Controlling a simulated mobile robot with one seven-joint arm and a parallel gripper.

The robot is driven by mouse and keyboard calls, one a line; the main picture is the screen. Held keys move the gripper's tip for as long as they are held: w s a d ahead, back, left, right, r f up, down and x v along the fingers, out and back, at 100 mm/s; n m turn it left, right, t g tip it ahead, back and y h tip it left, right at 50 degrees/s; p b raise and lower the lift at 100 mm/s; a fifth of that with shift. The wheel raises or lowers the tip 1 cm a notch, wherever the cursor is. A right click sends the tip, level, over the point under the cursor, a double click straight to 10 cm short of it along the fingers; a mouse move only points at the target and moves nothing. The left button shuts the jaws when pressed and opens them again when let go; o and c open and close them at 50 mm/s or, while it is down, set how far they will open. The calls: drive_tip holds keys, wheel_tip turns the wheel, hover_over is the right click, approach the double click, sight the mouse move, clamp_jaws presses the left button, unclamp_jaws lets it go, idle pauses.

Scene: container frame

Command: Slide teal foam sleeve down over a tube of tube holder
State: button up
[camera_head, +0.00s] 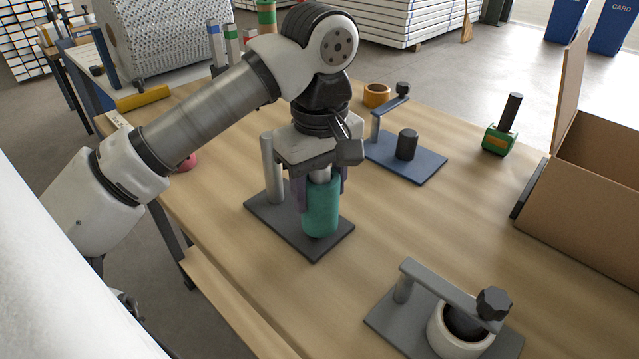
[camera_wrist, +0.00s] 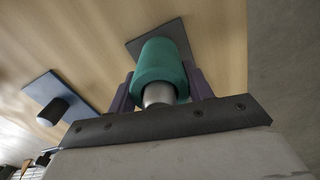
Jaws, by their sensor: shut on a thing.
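The teal foam sleeve (camera_head: 321,208) stands upright low over the dark base plate of the tube holder (camera_head: 264,220). My gripper (camera_head: 320,190) points down and is shut on the sleeve, one finger on each side. A light metal tube shows inside the sleeve's upper end, between sleeve and gripper; the wrist view also shows this tube (camera_wrist: 158,95) within the teal sleeve (camera_wrist: 161,62). A second grey tube (camera_head: 272,168) of the holder stands bare to the left. Whether the sleeve's lower end touches the plate cannot be told.
A blue-based holder (camera_head: 425,165) with a dark cylinder stands behind. A grey clamp stand with a white roll (camera_head: 452,335) is at front right. An orange tape roll (camera_head: 376,95), a green dispenser (camera_head: 498,138) and an open cardboard box (camera_head: 585,200) are farther off. The table's middle right is clear.

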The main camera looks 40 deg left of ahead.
drive_tip(key=shift+f+b, duration=0.55)
drive_tip(key=shift+f, duration=0.2)
drive_tip(key=o, duration=1.5)
drive_tip(key=shift+o, duration=0.2)
drive_tip(key=shift+r, duration=0.15)
drive_tip(key=shift+r+p, duration=2.4)
drive_tip(key=shift+r, duration=1)
drive_tip(key=shift+f, duration=0.1)
